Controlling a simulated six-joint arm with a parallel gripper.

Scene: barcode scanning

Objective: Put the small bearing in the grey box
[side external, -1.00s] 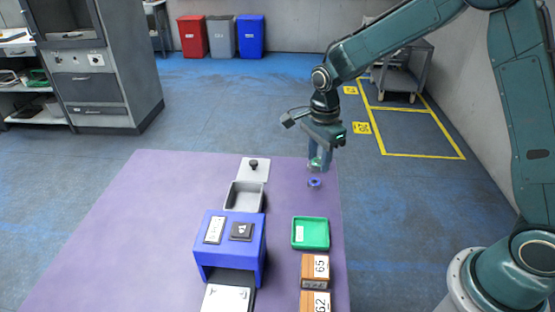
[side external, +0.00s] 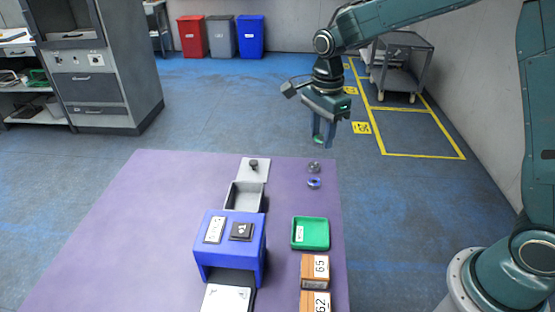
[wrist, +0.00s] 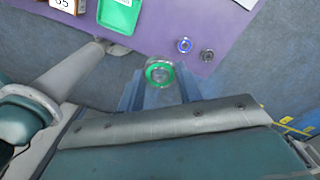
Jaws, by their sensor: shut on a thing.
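My gripper (wrist: 160,88) is shut on a round bearing with a green ring (wrist: 160,72). It holds the bearing above the far right edge of the purple table; a bit of green also shows at the fingertips in the side view (side external: 319,140). A blue-ringed bearing (side external: 314,183) and a dark grey round part (side external: 314,168) lie on the table below and apart from the gripper. The open grey box (side external: 244,196) stands left of them, behind the blue stand. Its inside looks empty from here. A pale lid with a black knob (side external: 253,170) lies behind the box.
The blue stand (side external: 230,240) sits in front of the grey box. A green tray (side external: 311,233) and brown numbered boxes (side external: 315,270) line the table's right side. The purple table (side external: 130,220) is clear on the left.

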